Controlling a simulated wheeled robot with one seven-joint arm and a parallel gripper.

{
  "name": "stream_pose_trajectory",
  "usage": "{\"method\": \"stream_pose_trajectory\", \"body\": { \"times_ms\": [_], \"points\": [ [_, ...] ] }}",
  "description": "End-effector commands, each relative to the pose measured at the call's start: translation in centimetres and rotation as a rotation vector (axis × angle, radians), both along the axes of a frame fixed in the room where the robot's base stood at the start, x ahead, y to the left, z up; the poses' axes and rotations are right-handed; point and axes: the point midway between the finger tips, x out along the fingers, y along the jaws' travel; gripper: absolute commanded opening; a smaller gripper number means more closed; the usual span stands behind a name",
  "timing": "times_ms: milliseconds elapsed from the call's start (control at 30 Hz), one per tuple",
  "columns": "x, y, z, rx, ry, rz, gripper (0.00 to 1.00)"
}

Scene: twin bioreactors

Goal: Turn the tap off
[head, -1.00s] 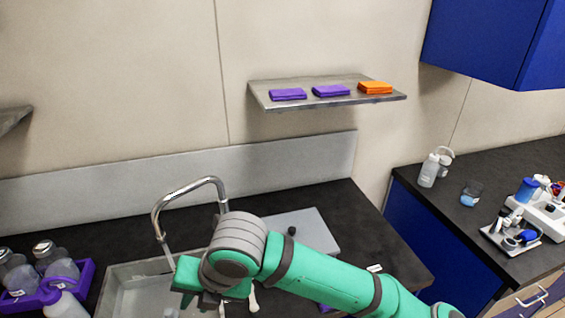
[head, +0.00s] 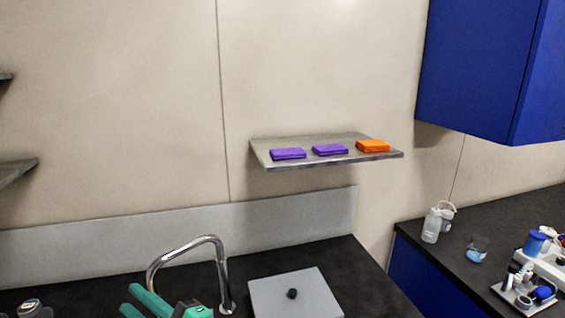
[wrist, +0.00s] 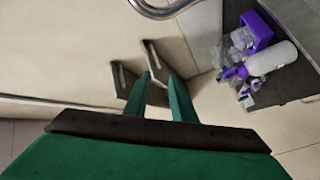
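The tap (head: 188,247) is a curved chrome spout rising from the dark counter in the head view. Part of its curve also shows at the top edge of the wrist view (wrist: 160,12). Its handle is not visible, and I cannot tell whether water runs. My green gripper (head: 131,299) is at the bottom of the head view, left of the tap's upright and below its arch. In the wrist view, its two fingers (wrist: 160,78) stand apart with nothing between them. The sink is out of the head view.
A wall shelf (head: 335,162) holds two purple packs and an orange one. Bottles and a purple rack (wrist: 258,32) show in the wrist view. A blue cabinet (head: 485,70) hangs upper right.

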Motion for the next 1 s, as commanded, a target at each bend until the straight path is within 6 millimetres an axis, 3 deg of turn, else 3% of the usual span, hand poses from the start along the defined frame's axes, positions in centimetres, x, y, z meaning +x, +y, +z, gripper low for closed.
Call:
{"method": "stream_pose_trajectory", "body": {
  "times_ms": [267,567,767,1000],
  "points": [
    [1.6,-3.6,-3.1,0.31,0.215,-0.183,0.23],
    [1.1,-8.5,-9.7,0.565,0.417,-0.393,0.23],
    [-1.1,-11.8,-15.2,0.685,0.53,-0.538,0.23],
    [-5.8,-15.8,-21.6,0.773,0.632,-0.708,0.23]
  ]
}}
